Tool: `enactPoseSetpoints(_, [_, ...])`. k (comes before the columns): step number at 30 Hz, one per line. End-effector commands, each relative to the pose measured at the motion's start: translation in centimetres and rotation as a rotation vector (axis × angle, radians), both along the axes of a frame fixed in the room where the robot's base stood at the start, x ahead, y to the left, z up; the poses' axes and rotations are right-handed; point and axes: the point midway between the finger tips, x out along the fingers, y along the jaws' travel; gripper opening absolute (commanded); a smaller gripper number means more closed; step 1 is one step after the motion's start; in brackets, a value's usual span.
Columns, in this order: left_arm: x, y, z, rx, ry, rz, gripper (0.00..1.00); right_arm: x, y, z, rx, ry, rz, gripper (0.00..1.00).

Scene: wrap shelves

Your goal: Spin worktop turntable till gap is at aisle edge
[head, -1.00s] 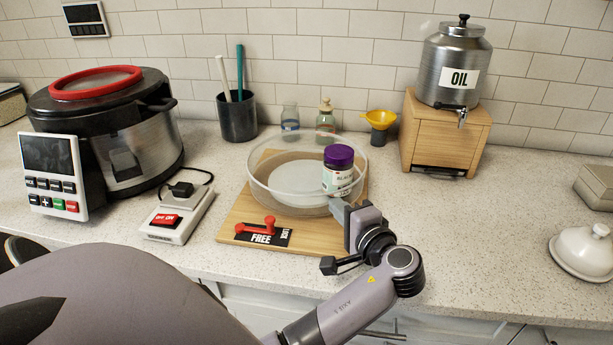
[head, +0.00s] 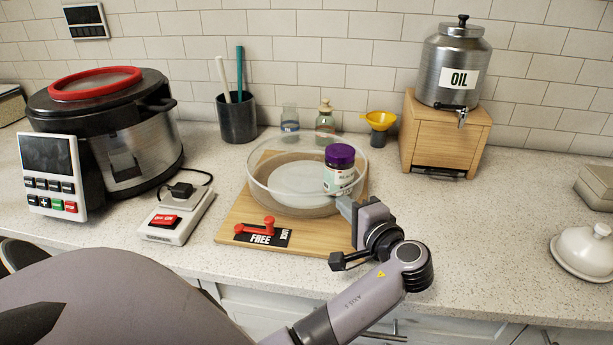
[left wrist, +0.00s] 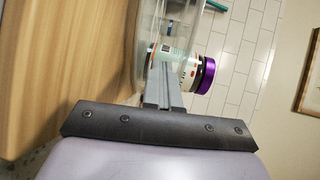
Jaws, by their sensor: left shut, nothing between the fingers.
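The turntable (head: 268,196) is a round tray with a clear raised rim on a wooden board (head: 232,220). I cannot make out where the gap in its rim is. A jar with a purple lid (head: 340,155) stands upright at the tray's right side; it also shows in the left wrist view (left wrist: 206,76). My left gripper (head: 344,206) is shut and empty. Its fingertips are at the tray's front right rim, just below the jar; whether they touch the rim is unclear. A red lever (head: 268,224) sits at the board's front, by the FREE label. My right gripper is out of view.
A switch box (head: 180,216) and a large cooker (head: 130,130) stand left. Behind the tray are a utensil cup (head: 238,118), small bottles (head: 325,121) and a yellow funnel (head: 380,120). An oil dispenser (head: 452,70) stands on a wooden box.

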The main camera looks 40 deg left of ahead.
Motion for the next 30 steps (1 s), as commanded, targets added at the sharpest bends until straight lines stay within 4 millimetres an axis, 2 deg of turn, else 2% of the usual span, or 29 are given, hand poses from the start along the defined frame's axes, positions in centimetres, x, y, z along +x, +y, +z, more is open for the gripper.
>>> enactPoseSetpoints(5, [-0.2, -0.1, 0.0, 0.002, 0.0, 0.005, 0.0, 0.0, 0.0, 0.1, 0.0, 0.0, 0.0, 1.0])
enactPoseSetpoints(18, [-1.1, -3.1, 0.0, 0.001, 0.0, 0.003, 0.0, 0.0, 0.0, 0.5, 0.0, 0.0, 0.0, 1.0])
enactPoseSetpoints(30, [-1.1, -3.1, 0.0, 0.001, 0.0, 0.003, 0.0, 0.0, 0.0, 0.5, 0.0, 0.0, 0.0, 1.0])
